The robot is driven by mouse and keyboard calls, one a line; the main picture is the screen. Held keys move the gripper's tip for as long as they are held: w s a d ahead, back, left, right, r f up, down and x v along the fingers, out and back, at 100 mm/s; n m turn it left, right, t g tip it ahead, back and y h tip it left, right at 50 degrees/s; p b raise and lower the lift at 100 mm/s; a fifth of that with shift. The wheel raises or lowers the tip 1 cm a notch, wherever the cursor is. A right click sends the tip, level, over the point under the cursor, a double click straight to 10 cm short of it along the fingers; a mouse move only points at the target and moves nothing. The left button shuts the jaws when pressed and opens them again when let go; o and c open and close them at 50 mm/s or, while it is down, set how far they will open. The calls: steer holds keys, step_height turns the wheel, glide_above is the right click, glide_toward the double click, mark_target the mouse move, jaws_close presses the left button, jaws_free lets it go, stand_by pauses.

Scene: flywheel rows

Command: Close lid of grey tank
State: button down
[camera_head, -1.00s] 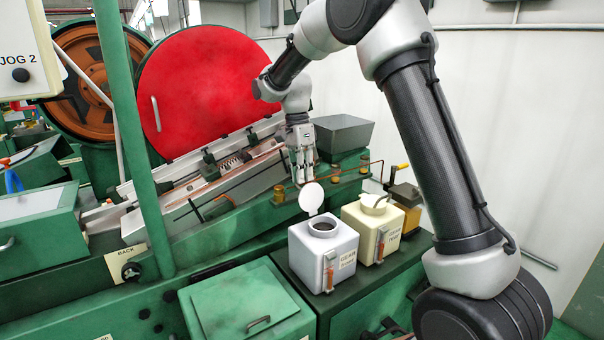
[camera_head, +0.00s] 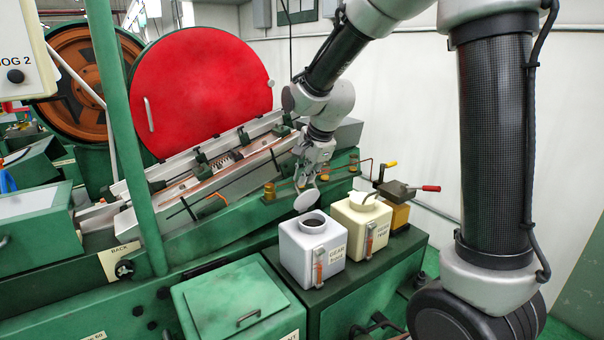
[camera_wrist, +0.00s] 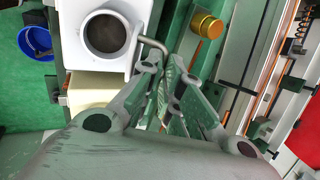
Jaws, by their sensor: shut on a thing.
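The grey tank (camera_head: 311,262) is a pale box with a round open mouth on the green cabinet; its mouth also shows at the top of the wrist view (camera_wrist: 106,35). Its white round lid (camera_head: 307,200) stands raised and tilted behind the mouth, apart from the rim. My gripper (camera_head: 306,182) is right above and behind the lid, its fingers shut at the lid's upper edge. In the wrist view my gripper (camera_wrist: 180,85) has its fingers close together, beside a bent metal rod (camera_wrist: 154,44) by the tank.
A cream tank (camera_head: 361,232) stands close at the right of the grey tank. A brown block with a red-handled lever (camera_head: 405,190) is beyond it. A green sloping machine rail (camera_head: 225,215) runs behind. A green lidded box (camera_head: 236,302) is at the front left.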

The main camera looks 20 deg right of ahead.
steer(key=s, duration=0.2)
steer(key=s+d+f, duration=0.1)
steer(key=shift+s+t, duration=0.25)
steer(key=shift+t, duration=0.15)
steer(key=c, duration=1.6)
jaws_free()
glide_toward(310, 190)
steer(key=shift+d+v, duration=0.25)
steer(key=shift+v, duration=0.8)
steer(key=shift+w+r, duration=0.1)
steer(key=v, duration=1.2)
steer(key=shift+d, duration=0.2)
steer(key=shift+c, duration=0.2)
